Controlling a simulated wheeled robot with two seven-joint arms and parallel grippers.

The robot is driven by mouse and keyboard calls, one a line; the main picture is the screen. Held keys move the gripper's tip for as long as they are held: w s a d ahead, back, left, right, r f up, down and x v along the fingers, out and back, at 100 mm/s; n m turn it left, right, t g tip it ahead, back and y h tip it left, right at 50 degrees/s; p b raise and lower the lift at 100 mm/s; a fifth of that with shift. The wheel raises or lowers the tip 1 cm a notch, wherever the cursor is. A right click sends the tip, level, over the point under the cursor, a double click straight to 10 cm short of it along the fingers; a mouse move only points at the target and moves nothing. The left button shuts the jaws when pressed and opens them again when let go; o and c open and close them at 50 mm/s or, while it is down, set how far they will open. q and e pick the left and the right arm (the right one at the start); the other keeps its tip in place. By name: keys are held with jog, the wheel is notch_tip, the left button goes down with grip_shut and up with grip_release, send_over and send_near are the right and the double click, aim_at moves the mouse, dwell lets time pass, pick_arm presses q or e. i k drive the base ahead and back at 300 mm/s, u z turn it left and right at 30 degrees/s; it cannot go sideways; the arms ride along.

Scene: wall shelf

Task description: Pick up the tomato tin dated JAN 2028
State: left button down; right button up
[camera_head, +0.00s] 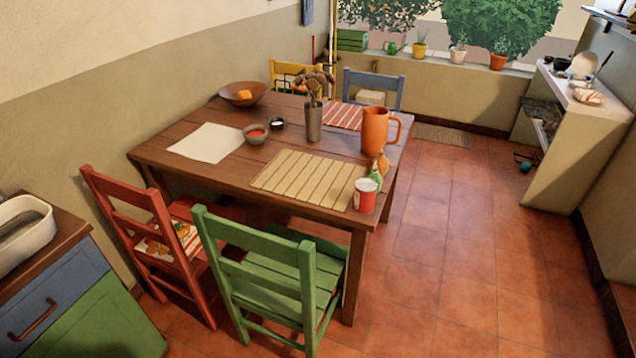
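A small red tin with a pale top (365,195) stands upright at the near right corner of the wooden table (160,152). It is too small here to read any date or label on it, so I cannot tell whether it is the tomato tin dated JAN 2028. No other tin shows clearly. Neither of my grippers is in view.
Near the tin are a green and orange bottle-like thing (377,175), an orange jug (376,130) and a striped mat (305,175). A green chair (290,268) and a red chair (150,235) stand at the table's near side. The tiled floor (470,250) on the right is clear.

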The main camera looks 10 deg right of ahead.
aim_at(366, 188)
jog(key=u, duration=0.05)
jog(key=i, duration=0.85)
jog(key=z, duration=0.35)
